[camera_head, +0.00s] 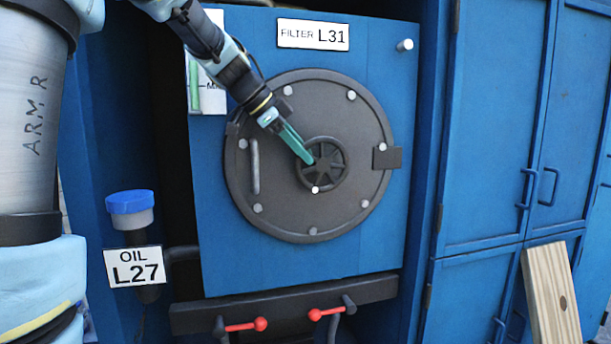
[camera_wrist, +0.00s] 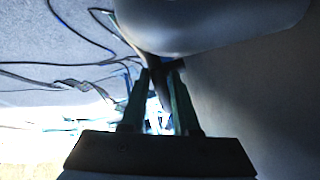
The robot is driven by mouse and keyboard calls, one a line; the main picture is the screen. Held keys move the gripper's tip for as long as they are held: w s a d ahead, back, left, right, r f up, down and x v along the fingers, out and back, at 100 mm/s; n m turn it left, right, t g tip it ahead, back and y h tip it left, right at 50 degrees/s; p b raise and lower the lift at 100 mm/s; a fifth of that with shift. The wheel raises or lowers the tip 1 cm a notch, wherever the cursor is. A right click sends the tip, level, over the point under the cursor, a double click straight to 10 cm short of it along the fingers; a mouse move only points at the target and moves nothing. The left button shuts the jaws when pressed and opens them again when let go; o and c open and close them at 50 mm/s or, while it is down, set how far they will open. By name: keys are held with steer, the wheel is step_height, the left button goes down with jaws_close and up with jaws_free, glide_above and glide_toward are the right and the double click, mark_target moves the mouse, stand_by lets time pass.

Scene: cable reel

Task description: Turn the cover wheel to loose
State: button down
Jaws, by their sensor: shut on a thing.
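The round dark grey cover (camera_head: 285,205) sits on the blue panel under the "FILTER L31" label. Its small spoked cover wheel (camera_head: 333,172) is at the middle right of the cover. A pale knob (camera_head: 315,190) shows at the wheel's lower rim. My gripper (camera_head: 308,160) reaches in from the upper left, its green fingers at the wheel's left rim. It is shut on the wheel's rim there. In the wrist view, my two fingers (camera_wrist: 160,90) point away from the camera with a dark piece between their tips; the contact itself is hard to make out.
A bar handle (camera_head: 254,166) stands on the cover's left side and a latch block (camera_head: 387,158) on its right edge. Below are two red-knobbed levers (camera_head: 245,325). A blue-capped oil filler (camera_head: 132,205) is at left. A wooden board (camera_head: 551,296) leans at right.

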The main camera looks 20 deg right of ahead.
steer(key=shift+a+f+h+b, duration=0.35)
steer(key=shift+f+h+b, duration=0.55)
steer(key=shift+b, duration=2.7)
steer(key=shift+r+h+b, duration=0.2)
steer(key=shift+h+b, duration=0.2)
steer(key=shift+b, duration=0.15)
steer(key=c, duration=0.9)
jaws_free()
steer(key=shift+r, duration=0.1)
steer(key=v, duration=1)
steer(key=shift+w+a+r, duration=0.15)
steer(key=shift+a+r, duration=0.05)
steer(key=shift+a, duration=0.15)
